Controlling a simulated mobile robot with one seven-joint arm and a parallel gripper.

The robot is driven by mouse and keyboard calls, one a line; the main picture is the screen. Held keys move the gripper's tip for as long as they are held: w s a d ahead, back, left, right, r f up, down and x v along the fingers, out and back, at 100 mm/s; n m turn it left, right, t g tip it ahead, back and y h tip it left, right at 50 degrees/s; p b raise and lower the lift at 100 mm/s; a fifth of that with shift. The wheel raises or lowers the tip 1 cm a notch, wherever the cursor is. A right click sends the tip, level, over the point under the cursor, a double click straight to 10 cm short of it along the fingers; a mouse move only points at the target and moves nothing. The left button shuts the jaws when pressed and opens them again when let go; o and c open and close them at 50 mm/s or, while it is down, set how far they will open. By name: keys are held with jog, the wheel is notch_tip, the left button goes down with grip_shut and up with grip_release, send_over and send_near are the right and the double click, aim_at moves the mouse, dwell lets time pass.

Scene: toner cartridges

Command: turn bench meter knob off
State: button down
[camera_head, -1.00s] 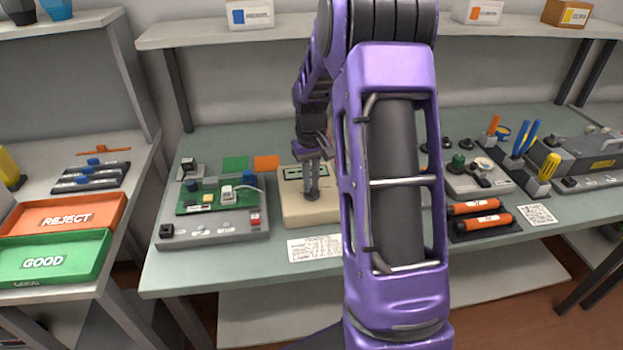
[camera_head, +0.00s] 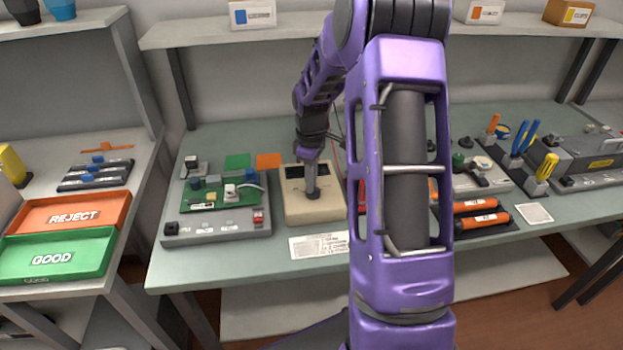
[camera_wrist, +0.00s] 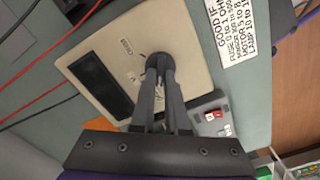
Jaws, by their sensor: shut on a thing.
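The bench meter (camera_head: 325,212) is a beige box on the bench, left of my upper arm in the head view. In the wrist view the meter (camera_wrist: 190,50) fills the middle, with a dark display (camera_wrist: 98,82) on its left side. The dark round knob (camera_wrist: 155,60) is on the meter's face. My gripper (camera_wrist: 158,70) points down at the meter, its fingers shut on the knob and covering much of it. In the head view my gripper (camera_head: 312,188) stands on the meter's face, and the knob's pointer direction cannot be made out.
A grey test fixture with a green board (camera_head: 220,194) stands left of the meter. A printed card (camera_head: 320,244) lies at the bench's front edge. Red and black leads (camera_wrist: 45,68) run beside the meter. Orange cartridges (camera_head: 482,221) lie to the right.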

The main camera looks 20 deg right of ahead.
jog(key=shift+n, duration=0.4)
jog(key=c, duration=0.9)
grip_release()
jog(key=shift+r, duration=0.1)
notch_tip(320, 180, up, 17)
jog(key=shift+r, duration=0.15)
